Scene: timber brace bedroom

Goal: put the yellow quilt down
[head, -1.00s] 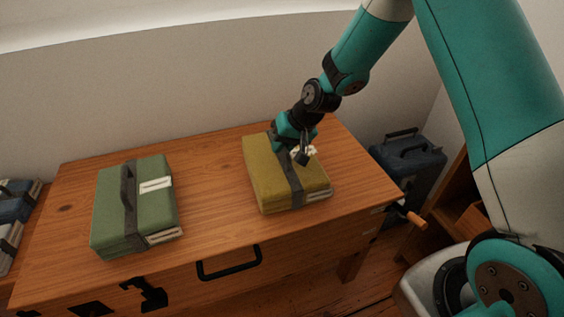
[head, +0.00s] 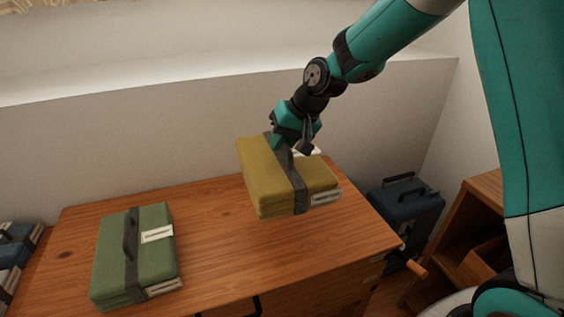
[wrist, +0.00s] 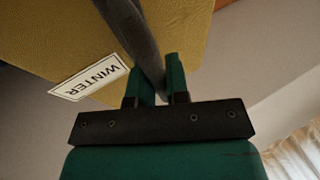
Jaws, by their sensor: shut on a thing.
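The yellow quilt (head: 264,176) is a folded block with a dark grey strap and a white label. It hangs slightly tilted from my gripper (head: 284,148), above the right part of the wooden table (head: 215,225). In the wrist view my gripper (wrist: 158,85) has its two green fingers shut on the quilt's dark strap handle (wrist: 132,40). The yellow cloth (wrist: 50,35) and a label reading "WINTER" (wrist: 90,83) show beside the fingers. The gap under the quilt is partly hidden by the quilt itself.
A green quilt (head: 150,265) with a dark strap lies on the table's left part. The table between the quilts is clear. Blue cases (head: 408,208) stand beyond the table's right end, near a wooden shelf (head: 485,190). More folded bundles (head: 15,250) are at far left.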

